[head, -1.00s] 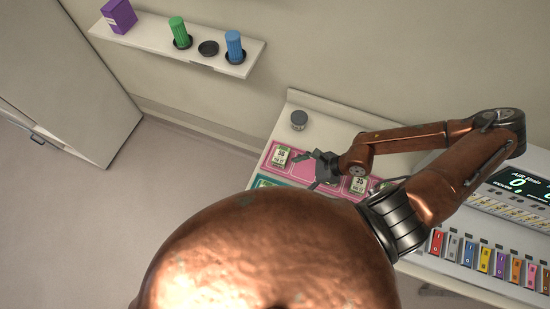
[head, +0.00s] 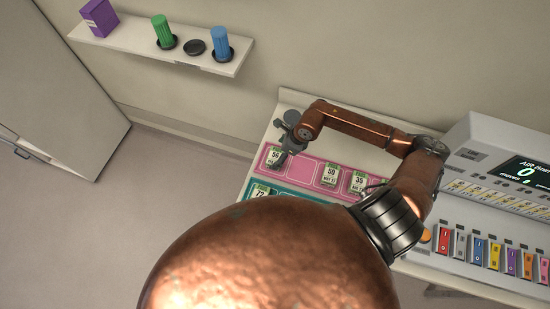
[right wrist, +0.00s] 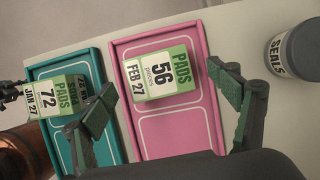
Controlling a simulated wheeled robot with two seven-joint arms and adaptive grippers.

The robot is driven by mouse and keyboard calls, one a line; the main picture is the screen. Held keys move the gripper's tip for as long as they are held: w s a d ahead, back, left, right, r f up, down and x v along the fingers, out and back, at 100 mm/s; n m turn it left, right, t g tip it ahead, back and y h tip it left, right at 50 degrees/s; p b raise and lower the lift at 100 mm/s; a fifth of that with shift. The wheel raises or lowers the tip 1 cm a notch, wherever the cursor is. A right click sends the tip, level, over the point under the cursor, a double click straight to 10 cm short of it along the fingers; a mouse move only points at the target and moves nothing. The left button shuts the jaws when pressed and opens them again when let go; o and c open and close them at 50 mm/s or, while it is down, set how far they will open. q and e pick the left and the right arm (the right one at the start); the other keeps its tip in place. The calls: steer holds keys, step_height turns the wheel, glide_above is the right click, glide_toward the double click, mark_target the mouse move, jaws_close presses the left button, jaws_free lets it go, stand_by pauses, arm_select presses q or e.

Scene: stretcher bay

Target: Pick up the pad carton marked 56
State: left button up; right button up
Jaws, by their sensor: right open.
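The pad carton marked 56 (right wrist: 160,75) is white and green and lies in the pink tray (right wrist: 190,30) in the right wrist view. In the head view, carton 56 (head: 274,155) sits at the left end of the pink tray, partly hidden by my right gripper (head: 285,146). My right gripper also shows in the right wrist view (right wrist: 168,108). Its fingers are apart, one on each side of carton 56 in the picture, with nothing between them that I can see held.
A carton marked 72 (right wrist: 55,95) lies in the teal tray (right wrist: 88,60) beside. A grey tub marked SEALS (right wrist: 292,55) stands to the right. Cartons marked 50 (head: 330,174) and 35 (head: 358,182) share the pink tray. A switch console (head: 500,190) stands at the right.

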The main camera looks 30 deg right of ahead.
mark_target(276, 157)
steer(key=shift+s+p+x, duration=0.2)
steer(key=shift+p+x, duration=0.35)
steer(key=shift+x, duration=1.6)
steer(key=c, duration=1.4)
steer(key=shift+r, duration=0.1)
